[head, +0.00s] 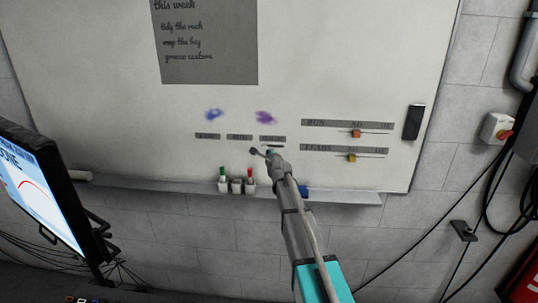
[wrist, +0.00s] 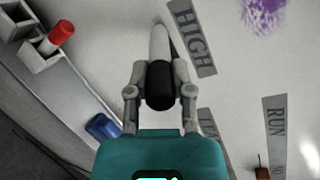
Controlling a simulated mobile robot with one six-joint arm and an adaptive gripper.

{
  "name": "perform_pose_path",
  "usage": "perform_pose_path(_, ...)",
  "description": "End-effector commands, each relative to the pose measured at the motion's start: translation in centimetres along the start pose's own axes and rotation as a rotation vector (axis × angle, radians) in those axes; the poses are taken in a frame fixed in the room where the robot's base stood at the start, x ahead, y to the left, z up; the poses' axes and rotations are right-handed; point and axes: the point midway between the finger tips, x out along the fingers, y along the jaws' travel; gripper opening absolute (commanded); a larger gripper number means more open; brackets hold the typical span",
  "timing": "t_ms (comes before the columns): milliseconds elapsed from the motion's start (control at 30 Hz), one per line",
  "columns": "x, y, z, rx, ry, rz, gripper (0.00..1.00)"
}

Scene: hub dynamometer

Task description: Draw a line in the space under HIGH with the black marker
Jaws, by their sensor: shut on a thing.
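The whiteboard (head: 330,80) carries a row of three small grey labels. HIGH (head: 272,139) is the rightmost, and it also shows in the wrist view (wrist: 192,38). My gripper (head: 262,153) is in front of the board just below HIGH. In the wrist view my gripper (wrist: 160,92) is shut on the black marker (wrist: 160,45), which has a white body and a black end towards me. Its far end points at the board beside HIGH. I cannot tell whether it touches. A small dark patch shows under HIGH in the head view, too small to make out.
A ledge (head: 130,183) runs below the board, with cups holding a green marker (head: 222,173) and a red marker (head: 249,174). A blue object (head: 303,191) lies on the ledge. Slider strips (head: 347,124) are right of HIGH. A monitor (head: 40,190) stands at left.

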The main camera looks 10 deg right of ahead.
Motion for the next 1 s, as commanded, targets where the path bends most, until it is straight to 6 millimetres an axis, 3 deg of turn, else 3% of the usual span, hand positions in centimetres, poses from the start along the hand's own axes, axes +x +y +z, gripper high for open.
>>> perform_pose_path(1000, 0.6, 0.6, 1.4, 0.001, -0.001, 0.0, 0.0)
